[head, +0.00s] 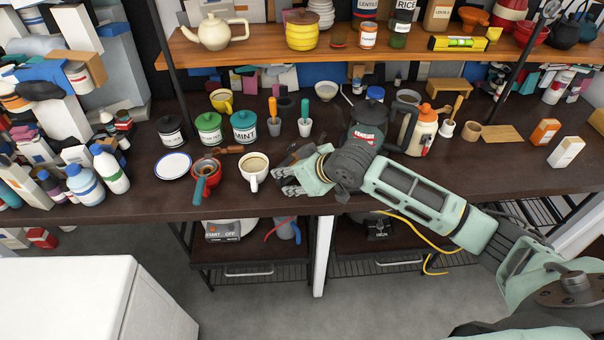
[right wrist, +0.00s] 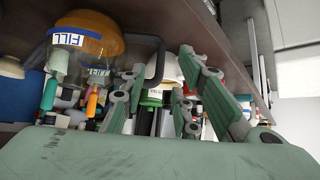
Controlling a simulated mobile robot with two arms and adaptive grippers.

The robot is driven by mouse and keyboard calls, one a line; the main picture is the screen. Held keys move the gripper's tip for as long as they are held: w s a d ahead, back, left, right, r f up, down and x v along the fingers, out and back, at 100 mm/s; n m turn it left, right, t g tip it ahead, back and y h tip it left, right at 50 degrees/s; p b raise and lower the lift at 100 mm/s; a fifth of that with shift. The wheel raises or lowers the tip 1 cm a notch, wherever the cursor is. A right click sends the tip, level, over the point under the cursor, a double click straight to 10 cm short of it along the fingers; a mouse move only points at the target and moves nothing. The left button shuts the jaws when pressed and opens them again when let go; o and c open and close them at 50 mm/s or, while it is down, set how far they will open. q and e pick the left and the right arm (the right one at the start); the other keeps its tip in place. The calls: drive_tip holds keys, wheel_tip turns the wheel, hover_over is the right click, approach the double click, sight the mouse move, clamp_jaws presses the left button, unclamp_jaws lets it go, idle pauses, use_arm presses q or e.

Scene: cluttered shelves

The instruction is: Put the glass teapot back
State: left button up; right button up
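A dark, see-through vessel (head: 368,113), which looks like the glass teapot, stands on the counter just behind my right wrist; the wrist hides its lower part. In the right wrist view, a clear vessel with an amber part and a "FILL" label (right wrist: 88,32) shows at upper left, with a dark handle beside it. I cannot tell for sure whether it is the same one. My right gripper (head: 297,178) is low over the counter's front, fingers pointing left. Its fingers are spread in the right wrist view (right wrist: 168,95), with nothing clearly held. My left gripper is not in view.
A white mug (head: 254,172) stands just left of my right fingers, with a red cup (head: 206,176) beyond. Several lidded jars, such as the MINT jar (head: 244,127), stand behind. A cream jug (head: 421,132) is right of the vessel. A wooden shelf (head: 270,48) overhangs the counter.

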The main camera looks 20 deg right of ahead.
drive_tip(key=v, duration=0.6)
drive_tip(key=shift+s, duration=0.2)
drive_tip(key=shift+r, duration=0.1)
